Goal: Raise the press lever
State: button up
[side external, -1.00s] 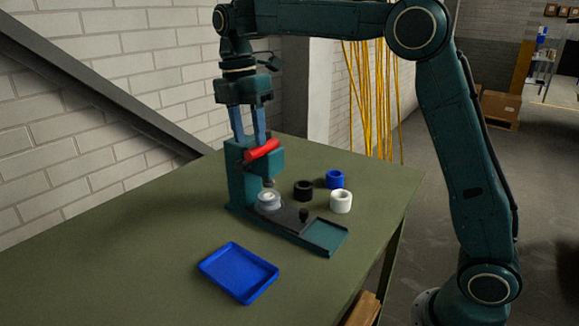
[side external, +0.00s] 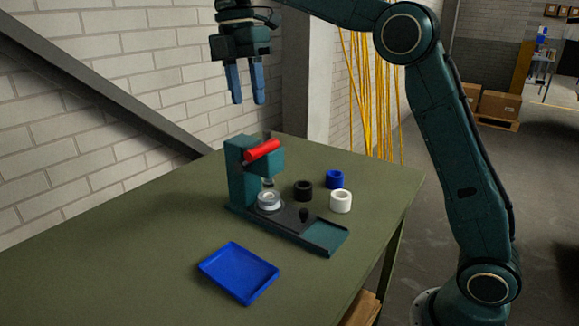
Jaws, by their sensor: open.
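The press (side external: 238,182) is a dark teal frame on the green table. Its lever has a red handle (side external: 263,150) across the top of the press head, tilted slightly up to the right. Below the head, a grey-white round piece (side external: 269,200) sits on the press base. My gripper (side external: 247,101) has blue fingers pointing down. It is open and empty, well above the press and apart from the red handle.
Black (side external: 303,190), blue (side external: 335,179) and white (side external: 341,201) rings stand right of the press. A small black knob (side external: 304,214) is on the press base. An empty blue tray (side external: 239,272) lies in front. The brick wall (side external: 130,95) is behind.

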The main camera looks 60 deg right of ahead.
jog(key=shift+r, duration=0.45)
jog(key=shift+s, duration=0.15)
jog(key=s+d+f+m+t, duration=0.2)
jog(key=s+m+t, duration=0.2)
jog(key=s+m, duration=0.8)
jog(key=s+f+m+t, duration=0.3)
jog(key=s+f+m, duration=0.3)
jog(key=s+f, duration=0.6)
jog(key=s+d, duration=0.1)
jog(key=s, duration=0.2)
jog(key=shift+o, duration=0.2)
jog(key=shift+r, duration=0.1)
